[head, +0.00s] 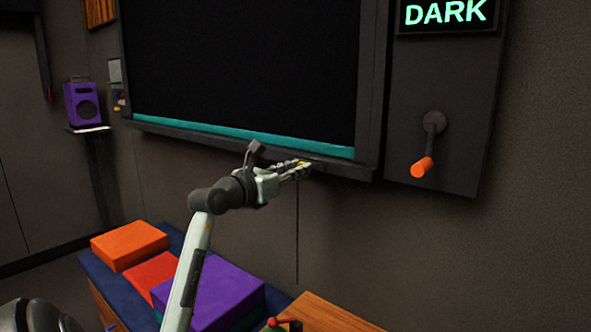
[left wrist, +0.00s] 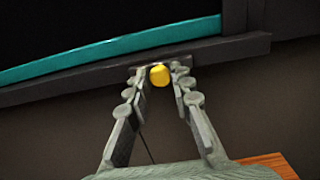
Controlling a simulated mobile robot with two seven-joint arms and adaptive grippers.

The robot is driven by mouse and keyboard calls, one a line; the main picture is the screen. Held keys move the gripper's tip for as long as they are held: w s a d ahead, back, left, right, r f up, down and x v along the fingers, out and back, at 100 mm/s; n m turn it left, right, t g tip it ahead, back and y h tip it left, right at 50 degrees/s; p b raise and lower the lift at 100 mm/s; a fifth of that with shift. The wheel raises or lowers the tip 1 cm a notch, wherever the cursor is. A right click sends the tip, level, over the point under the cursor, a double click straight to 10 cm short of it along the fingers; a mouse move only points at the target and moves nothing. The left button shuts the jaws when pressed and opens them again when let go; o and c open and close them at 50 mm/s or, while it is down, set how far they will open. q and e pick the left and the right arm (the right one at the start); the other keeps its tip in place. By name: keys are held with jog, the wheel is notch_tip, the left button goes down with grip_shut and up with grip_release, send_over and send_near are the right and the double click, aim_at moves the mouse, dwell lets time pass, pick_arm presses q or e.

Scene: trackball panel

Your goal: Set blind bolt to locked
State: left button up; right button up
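The blind bolt shows as a yellow knob (left wrist: 159,76) at the bottom rail of the dark window frame, against a dark plate (left wrist: 205,60). In the head view the yellow knob (head: 303,163) is small and partly covered by my gripper. My left gripper (head: 300,170) reaches up to the rail from the left. In the left wrist view its two fingers (left wrist: 160,82) stand on either side of the knob, with the knob between the tips. The fingers look apart; whether they touch the knob is hard to tell. My right gripper is not in view.
The dark blind with its teal bottom edge (head: 240,137) fills the window. At right, a panel carries an orange-handled crank (head: 423,167) under a DARK sign (head: 446,13). Below stands a bench with orange (head: 129,245) and purple (head: 215,292) cushions. A purple speaker (head: 84,104) is at left.

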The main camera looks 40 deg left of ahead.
pick_arm(q)
grip_shut()
jog(key=a, duration=0.3)
jog(key=a+b, duration=0.1)
jog(key=shift+s+a, duration=0.2)
jog(key=shift+s, duration=0.1)
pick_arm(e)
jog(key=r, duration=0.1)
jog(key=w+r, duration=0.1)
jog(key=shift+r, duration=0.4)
pick_arm(q)
jog(key=o, duration=0.6)
grip_release()
jog(key=shift+a, duration=0.1)
jog(key=s, duration=0.4)
jog(key=s+d, duration=0.1)
jog(key=s, duration=0.7)
jog(key=shift+d, duration=0.25)
